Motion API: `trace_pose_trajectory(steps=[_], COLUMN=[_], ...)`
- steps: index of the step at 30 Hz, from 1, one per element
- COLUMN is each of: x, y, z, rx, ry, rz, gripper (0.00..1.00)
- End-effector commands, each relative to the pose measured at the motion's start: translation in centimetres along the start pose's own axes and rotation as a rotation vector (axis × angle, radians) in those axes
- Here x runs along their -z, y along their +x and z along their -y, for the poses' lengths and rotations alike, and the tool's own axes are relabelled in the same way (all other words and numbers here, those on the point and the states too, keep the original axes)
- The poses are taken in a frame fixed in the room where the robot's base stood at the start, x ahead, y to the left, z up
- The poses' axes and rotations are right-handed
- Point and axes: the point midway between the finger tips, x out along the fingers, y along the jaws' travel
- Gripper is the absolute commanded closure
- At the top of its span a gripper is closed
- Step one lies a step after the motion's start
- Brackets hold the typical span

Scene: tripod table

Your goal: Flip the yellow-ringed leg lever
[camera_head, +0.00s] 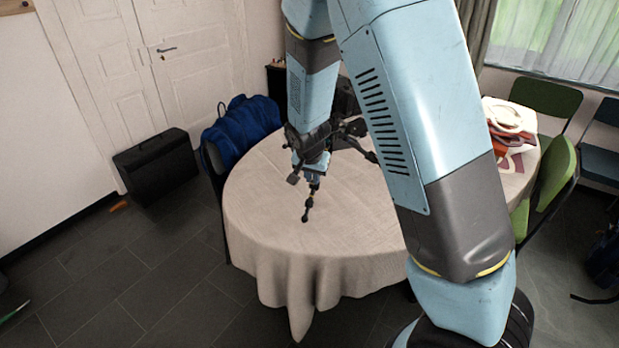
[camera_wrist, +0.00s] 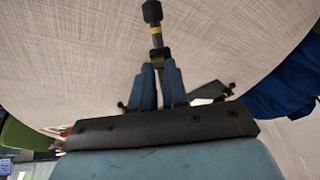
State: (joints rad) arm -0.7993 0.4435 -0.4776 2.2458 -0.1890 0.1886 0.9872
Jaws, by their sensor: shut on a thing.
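In the wrist view, a black tripod leg (camera_wrist: 158,40) with a yellow ring (camera_wrist: 155,30) and a dark foot (camera_wrist: 151,11) points away from my gripper (camera_wrist: 159,67). The two blue fingers are shut on the black lever (camera_wrist: 160,55) just below the ring; the fingertips partly hide it. In the head view, my gripper (camera_head: 313,182) is low over the round table, and the same leg (camera_head: 307,203) reaches toward the near edge. Other dark tripod parts (camera_head: 357,128) show behind my arm; much of the tripod is hidden.
The round table (camera_head: 265,215) has a light cloth and is bare at left and front. A chair with a blue jacket (camera_head: 240,128) stands at its left. A black case (camera_head: 155,165) is on the floor. Folded cloths (camera_head: 507,117) lie at right, near green chairs (camera_head: 556,178).

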Motion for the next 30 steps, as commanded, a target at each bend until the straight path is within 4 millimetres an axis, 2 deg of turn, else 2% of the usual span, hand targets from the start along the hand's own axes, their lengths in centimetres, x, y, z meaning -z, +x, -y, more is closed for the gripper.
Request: trace_pose_trajectory(steps=[26,27,30], x=[0.77,0.77,0.74], y=[-0.17,-0.17,-0.17], z=[0.00,0.00,0.01], rx=[0.001,0.001,0.001], ry=[0.002,0.001,0.001], rz=[-0.002,-0.001,-0.001], gripper=[0.96,0.84,0.74])
